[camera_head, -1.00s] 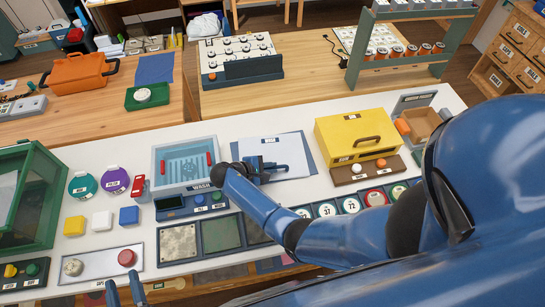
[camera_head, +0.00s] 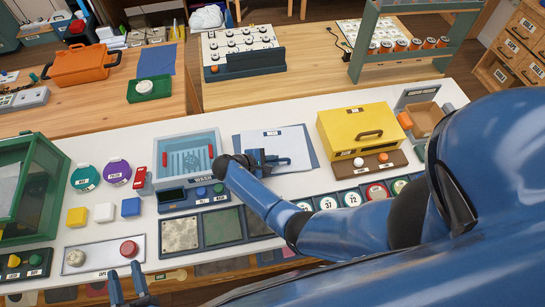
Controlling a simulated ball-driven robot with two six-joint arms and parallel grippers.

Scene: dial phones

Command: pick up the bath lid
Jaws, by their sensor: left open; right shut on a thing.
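The bath lid appears to be the pale flat panel (camera_head: 296,146) with a small label, lying over a blue-grey border to the right of the bath. The bath (camera_head: 217,143) is a grey-blue basin with red grips at its sides and a "WASH" label. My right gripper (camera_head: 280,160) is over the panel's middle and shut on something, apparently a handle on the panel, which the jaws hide. I cannot tell whether the panel is raised. My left gripper (camera_head: 127,278) is open and empty at the bottom edge, in front of the grey tray (camera_head: 100,250).
A yellow box (camera_head: 350,123) stands to the right of the panel. Round colored discs (camera_head: 118,173) and small blocks (camera_head: 104,212) lie left of the bath. A green glass case (camera_head: 45,205) stands at far left. Dark square pads (camera_head: 222,227) line the front.

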